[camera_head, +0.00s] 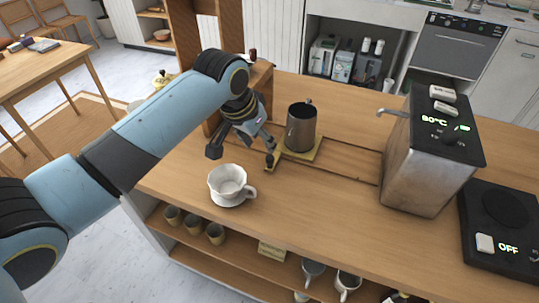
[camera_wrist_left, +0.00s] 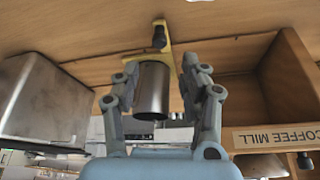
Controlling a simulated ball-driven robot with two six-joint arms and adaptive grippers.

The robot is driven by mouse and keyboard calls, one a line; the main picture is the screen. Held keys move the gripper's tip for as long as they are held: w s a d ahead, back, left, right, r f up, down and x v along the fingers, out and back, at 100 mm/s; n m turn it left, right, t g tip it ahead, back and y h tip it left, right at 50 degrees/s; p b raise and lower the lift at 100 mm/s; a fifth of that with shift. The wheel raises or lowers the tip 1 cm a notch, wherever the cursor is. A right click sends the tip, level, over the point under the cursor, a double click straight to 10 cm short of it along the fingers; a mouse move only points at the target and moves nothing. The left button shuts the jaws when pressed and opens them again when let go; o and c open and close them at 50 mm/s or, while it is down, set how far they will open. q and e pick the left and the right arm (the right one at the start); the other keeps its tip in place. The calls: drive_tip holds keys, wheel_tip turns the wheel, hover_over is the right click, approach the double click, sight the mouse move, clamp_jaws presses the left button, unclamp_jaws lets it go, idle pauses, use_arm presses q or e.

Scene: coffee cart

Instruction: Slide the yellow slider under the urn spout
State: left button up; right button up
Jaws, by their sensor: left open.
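The yellow slider (camera_head: 316,154) lies on a wooden track on the counter, with a dark metal pitcher (camera_head: 301,128) standing upright on it. Its narrow tab with a black knob (camera_wrist_left: 159,37) shows in the left wrist view, where the pitcher (camera_wrist_left: 152,92) also appears. The urn (camera_head: 422,160) is a steel box to the right of the slider, and its spout (camera_head: 392,112) points left, apart from the pitcher. My left gripper (camera_head: 242,153) is open beside the tab, at the slider's left end. In the left wrist view its fingers (camera_wrist_left: 163,78) are spread, the knob beyond them.
A white dripper cup (camera_head: 228,183) stands on the counter in front of my left gripper. A black scale (camera_head: 500,228) is right of the urn. A wooden box labelled coffee mill (camera_wrist_left: 285,95) is close to my left gripper. The track between slider and urn is clear.

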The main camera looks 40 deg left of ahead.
sight(269, 158)
use_arm(q)
drive_tip(key=x, duration=1)
drive_tip(key=shift+s+f, duration=0.1)
drive_tip(key=shift+s, duration=0.05)
clamp_jaws()
